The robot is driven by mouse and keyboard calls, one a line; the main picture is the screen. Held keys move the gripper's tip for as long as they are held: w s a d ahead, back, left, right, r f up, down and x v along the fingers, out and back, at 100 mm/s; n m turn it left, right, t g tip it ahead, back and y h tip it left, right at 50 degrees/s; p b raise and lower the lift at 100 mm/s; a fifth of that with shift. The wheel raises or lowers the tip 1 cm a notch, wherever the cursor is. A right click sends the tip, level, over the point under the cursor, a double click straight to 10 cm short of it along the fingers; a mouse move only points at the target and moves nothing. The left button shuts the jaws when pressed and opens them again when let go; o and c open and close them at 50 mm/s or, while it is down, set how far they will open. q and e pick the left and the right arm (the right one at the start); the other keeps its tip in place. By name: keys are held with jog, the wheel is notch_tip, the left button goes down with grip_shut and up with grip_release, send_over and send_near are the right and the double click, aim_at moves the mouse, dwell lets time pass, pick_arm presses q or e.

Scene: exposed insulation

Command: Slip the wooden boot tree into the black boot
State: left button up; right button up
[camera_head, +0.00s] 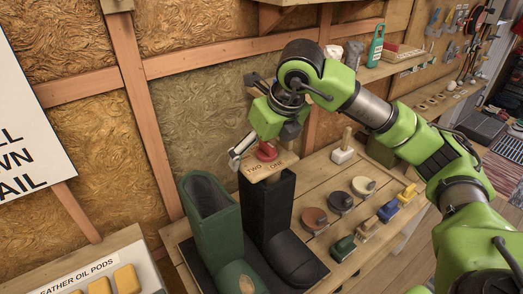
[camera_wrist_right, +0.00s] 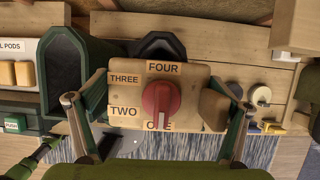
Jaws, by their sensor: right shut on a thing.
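The black boot (camera_head: 267,205) stands upright on the bench, toe toward the front right. A wooden piece (camera_head: 257,174) with a red knob (camera_head: 266,151) is right over its opening. My right gripper (camera_head: 262,158) comes down from above and is shut on this piece. In the right wrist view, the piece (camera_wrist_right: 196,80) is a light plate lettered ONE to FOUR, with the red knob (camera_wrist_right: 160,98) in the middle and the gripper's fingers (camera_wrist_right: 163,112) on both sides. The boot's dark rim (camera_wrist_right: 165,42) shows beyond it. Whether any lower part is inside the boot is hidden.
A green boot (camera_head: 214,225) stands close on the left. Round tins (camera_head: 314,220) and small brushes (camera_head: 343,247) lie right of the black boot, with a white-based post (camera_head: 343,152) behind. A tray of leather oil pods (camera_head: 125,280) is at the front left.

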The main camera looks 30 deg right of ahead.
jog(key=shift+f, duration=0.25)
jog(key=shift+r, duration=0.1)
jog(key=o, duration=1.7)
